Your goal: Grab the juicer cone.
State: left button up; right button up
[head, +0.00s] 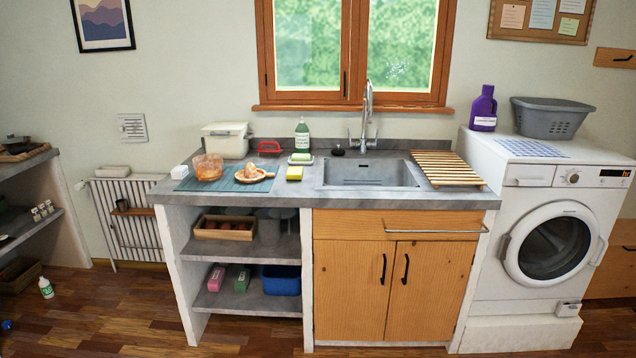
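On the left of the counter, a small pale orange, peaked piece that looks like the juicer cone (250,170) sits on a round wooden plate (266,177). It is small in the head view, so its exact shape is hard to tell. A translucent orange bowl (208,168) stands just left of it. The bowl and the plate are on a blue-grey mat (225,184). Neither of my grippers shows in the head view.
The grey counter (310,198) also holds a white bin (226,139), a green bottle (302,135), a yellow sponge (294,173), a sink (368,173) and a slatted wooden rack (447,168). A washing machine (540,280) stands right. The wooden floor (130,310) is mostly clear in front.

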aim_at(250, 174)
jog(key=i, duration=1.45)
jog(key=i+u, duration=0.25)
jog(key=i, duration=0.15)
jog(key=i+l+u, duration=0.2)
jog(key=i, duration=0.2)
jog(key=i+l+u, duration=0.25)
jog(key=i, duration=0.15)
